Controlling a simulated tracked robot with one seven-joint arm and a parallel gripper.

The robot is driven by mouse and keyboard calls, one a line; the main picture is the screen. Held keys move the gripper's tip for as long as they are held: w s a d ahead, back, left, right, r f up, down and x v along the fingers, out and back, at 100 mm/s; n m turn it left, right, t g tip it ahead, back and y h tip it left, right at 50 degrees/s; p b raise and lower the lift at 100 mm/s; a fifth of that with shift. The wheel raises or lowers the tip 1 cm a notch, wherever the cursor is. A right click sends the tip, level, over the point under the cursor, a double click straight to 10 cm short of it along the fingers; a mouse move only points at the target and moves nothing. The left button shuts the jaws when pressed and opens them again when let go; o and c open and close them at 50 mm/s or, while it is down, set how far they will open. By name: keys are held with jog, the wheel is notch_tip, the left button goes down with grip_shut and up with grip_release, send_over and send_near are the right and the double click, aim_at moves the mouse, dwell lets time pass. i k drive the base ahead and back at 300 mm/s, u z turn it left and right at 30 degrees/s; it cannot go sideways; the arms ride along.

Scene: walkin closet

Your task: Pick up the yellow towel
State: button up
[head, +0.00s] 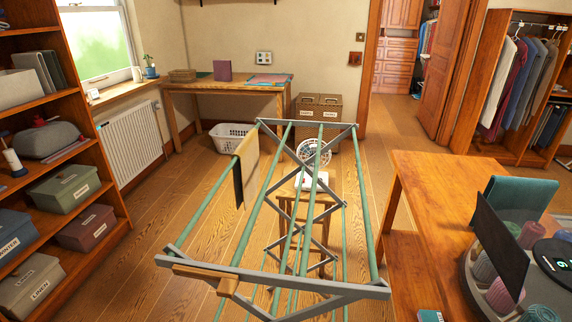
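A tan-yellow cloth (249,165), which looks like the yellow towel, hangs over the left green rail of a folding drying rack (270,283). It hangs toward the far end of the rail, with a narrow dark strip (238,184) along its left side. I cannot tell whether the strip is part of the towel or another cloth. My gripper is not in view, so its state and distance from the towel are hidden.
A wooden stool (287,194) stands under the rack, and a white basket (231,138) behind it. Shelves (88,197) line the left. A wooden table (433,177) stands right, near rolled cloths (484,270). Floor (165,215) between shelves and rack is clear.

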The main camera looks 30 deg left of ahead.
aim_at(245, 170)
jog(key=k, duration=1.65)
jog(key=z, duration=1.3)
jog(key=i, duration=0.1)
jog(key=u, duration=3.55)
jog(key=i, duration=0.1)
jog(key=u, duration=0.05)
jog(key=i, duration=2.75)
jog(key=z, duration=0.05)
